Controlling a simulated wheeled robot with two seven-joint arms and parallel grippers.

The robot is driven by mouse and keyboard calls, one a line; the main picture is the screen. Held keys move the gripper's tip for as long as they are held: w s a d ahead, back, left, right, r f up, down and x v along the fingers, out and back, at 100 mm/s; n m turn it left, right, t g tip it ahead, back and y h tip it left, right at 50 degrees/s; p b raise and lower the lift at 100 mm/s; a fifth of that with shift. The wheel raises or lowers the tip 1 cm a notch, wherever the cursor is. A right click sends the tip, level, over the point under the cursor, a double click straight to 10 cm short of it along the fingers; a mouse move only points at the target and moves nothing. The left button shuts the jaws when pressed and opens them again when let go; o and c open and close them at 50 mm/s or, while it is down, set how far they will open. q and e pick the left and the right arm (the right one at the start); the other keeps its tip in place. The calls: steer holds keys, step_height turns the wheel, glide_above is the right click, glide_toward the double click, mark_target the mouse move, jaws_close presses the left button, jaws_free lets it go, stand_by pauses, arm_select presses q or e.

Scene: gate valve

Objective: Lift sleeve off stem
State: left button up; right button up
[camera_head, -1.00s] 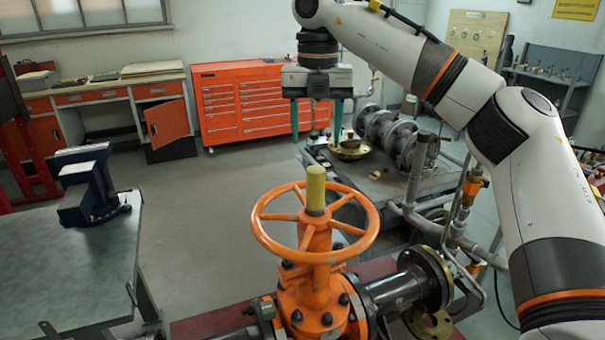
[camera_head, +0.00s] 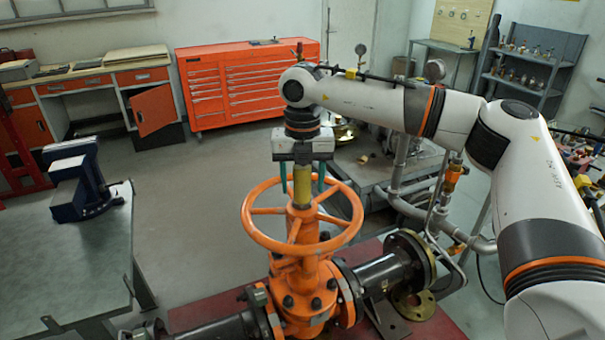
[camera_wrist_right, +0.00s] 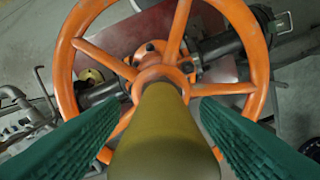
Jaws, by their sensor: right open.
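The yellow sleeve (camera_head: 302,184) stands upright at the hub of the orange handwheel (camera_head: 250,222) on the gate valve (camera_head: 303,290). The stem is hidden by the sleeve. My right gripper (camera_head: 302,190) points straight down over the sleeve, its green fingers on either side of the sleeve's upper part. In the right wrist view the sleeve (camera_wrist_right: 165,135) rises toward the camera between the open green fingers (camera_wrist_right: 162,140), with a gap on the right side. Whether the left finger touches the sleeve is hard to tell. My left gripper is not in view.
Dark flanged pipes (camera_head: 375,280) run from the valve over a red base plate (camera_head: 450,318). A workbench with a blue vise (camera_head: 82,180) stands at left. A metal table with pipework (camera_head: 370,180) stands behind at right. An orange tool chest (camera_head: 235,90) is at the back.

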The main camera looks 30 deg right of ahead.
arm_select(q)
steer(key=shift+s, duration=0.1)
arm_select(e)
steer(key=shift+f, duration=0.15)
steer(key=shift+w, duration=0.1)
steer(key=shift+c, duration=0.8)
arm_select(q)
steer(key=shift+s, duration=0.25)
arm_select(e)
steer(key=c, duration=0.9)
